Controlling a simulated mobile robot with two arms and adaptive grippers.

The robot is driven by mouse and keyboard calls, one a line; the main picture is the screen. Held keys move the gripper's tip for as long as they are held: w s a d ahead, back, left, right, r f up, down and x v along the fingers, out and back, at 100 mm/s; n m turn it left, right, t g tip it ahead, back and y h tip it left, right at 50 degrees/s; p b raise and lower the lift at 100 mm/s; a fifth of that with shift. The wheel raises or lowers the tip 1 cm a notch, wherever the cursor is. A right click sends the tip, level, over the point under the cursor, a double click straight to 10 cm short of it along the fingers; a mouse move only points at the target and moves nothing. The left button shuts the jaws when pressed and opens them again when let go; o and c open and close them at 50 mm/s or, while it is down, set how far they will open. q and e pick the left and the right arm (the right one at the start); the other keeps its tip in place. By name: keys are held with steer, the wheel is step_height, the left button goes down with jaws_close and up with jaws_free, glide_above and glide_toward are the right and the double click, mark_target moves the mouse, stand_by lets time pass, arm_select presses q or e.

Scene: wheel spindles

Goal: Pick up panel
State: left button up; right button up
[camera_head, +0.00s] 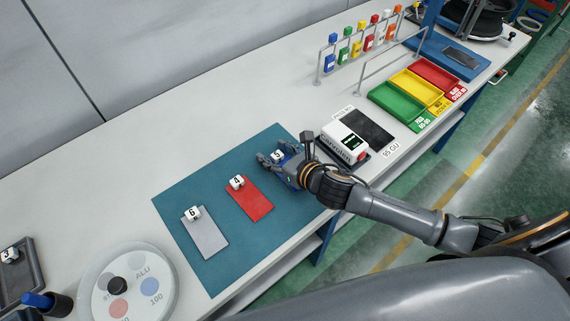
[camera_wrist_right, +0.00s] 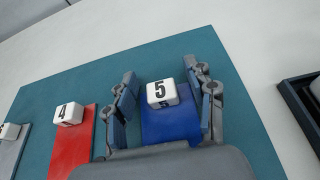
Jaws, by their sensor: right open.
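Three flat panels lie on the teal mat (camera_head: 232,256), each with a numbered white block at its far end. The grey panel (camera_head: 211,241) has block 6 (camera_head: 192,213), and the red panel (camera_head: 252,205) has block 4 (camera_head: 237,182). The blue panel (camera_wrist_right: 172,126) has block 5 (camera_wrist_right: 162,93). My right gripper (camera_wrist_right: 162,88) is open, with its fingers on either side of the blue panel and block 5. In the head view the right gripper (camera_head: 275,158) hides much of the blue panel. My left gripper is not in view.
A round white dial (camera_head: 128,285) stands at the lower left. The mat's far side is clear.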

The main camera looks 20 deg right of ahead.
jaws_close()
